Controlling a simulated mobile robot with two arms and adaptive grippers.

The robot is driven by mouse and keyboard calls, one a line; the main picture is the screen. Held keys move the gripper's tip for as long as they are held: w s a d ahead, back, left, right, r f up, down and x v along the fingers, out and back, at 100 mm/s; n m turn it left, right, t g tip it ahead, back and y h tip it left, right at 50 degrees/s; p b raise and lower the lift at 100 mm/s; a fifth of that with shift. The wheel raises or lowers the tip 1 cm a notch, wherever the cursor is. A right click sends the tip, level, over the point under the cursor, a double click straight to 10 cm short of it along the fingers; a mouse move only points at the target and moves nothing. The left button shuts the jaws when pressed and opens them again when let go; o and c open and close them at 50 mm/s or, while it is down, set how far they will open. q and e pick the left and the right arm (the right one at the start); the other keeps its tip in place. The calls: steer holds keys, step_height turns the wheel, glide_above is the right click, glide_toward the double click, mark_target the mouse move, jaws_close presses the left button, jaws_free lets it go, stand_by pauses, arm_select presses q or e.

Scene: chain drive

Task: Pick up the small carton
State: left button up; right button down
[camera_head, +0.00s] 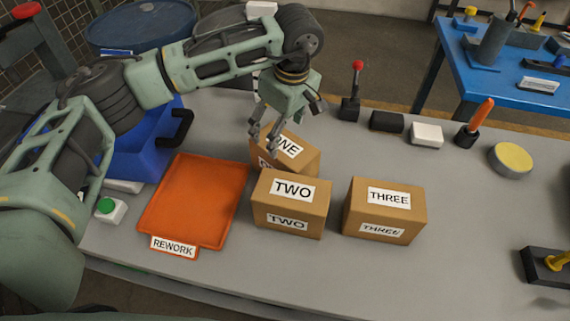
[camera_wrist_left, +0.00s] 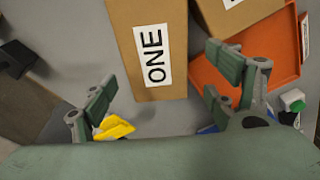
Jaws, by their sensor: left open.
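Three brown cartons stand on the grey table, labelled ONE (camera_head: 303,163), TWO (camera_head: 290,208) and THREE (camera_head: 385,213). They look close in size; I cannot tell which is meant by small. Carton ONE is behind TWO and partly hidden by it. My left gripper (camera_head: 263,142) is open and empty above the back left part of carton ONE. In the left wrist view, carton ONE (camera_wrist_left: 152,25) lies ahead of and between the open fingers (camera_wrist_left: 163,98), with its label facing the camera. A corner of another carton (camera_wrist_left: 230,14) shows there. My right gripper is not in view.
An orange REWORK tray (camera_head: 195,200) lies left of the cartons, with a blue bin (camera_head: 140,150) behind it. A red-knobbed lever (camera_head: 352,95), black block (camera_head: 387,121), white block (camera_head: 427,134) and orange-handled tool (camera_head: 475,125) line the back.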

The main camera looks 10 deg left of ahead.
mark_target(281, 143)
arm_select(q)
step_height(281, 143, down, 3)
steer(key=shift+w+r+b, duration=0.1)
steer(key=shift+r+b, duration=0.05)
steer(key=shift+b, duration=0.65)
steer(key=shift+w+f, duration=0.1)
steer(key=shift+f, duration=0.85)
step_height(281, 143, down, 5)
steer(key=shift+w+f+p, duration=0.15)
steer(key=shift+f+p, duration=0.05)
steer(key=shift+p, duration=0.85)
steer(key=shift+a+f, duration=0.1)
steer(key=shift+f, duration=0.2)
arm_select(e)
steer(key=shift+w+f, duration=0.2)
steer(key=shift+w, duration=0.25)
arm_select(q)
steer(key=shift+c, duration=0.3)
steer(key=c, duration=1.7)
steer(key=shift+w+r, duration=0.15)
steer(key=shift+w, duration=0.05)
steer(key=shift+c, duration=0.5)
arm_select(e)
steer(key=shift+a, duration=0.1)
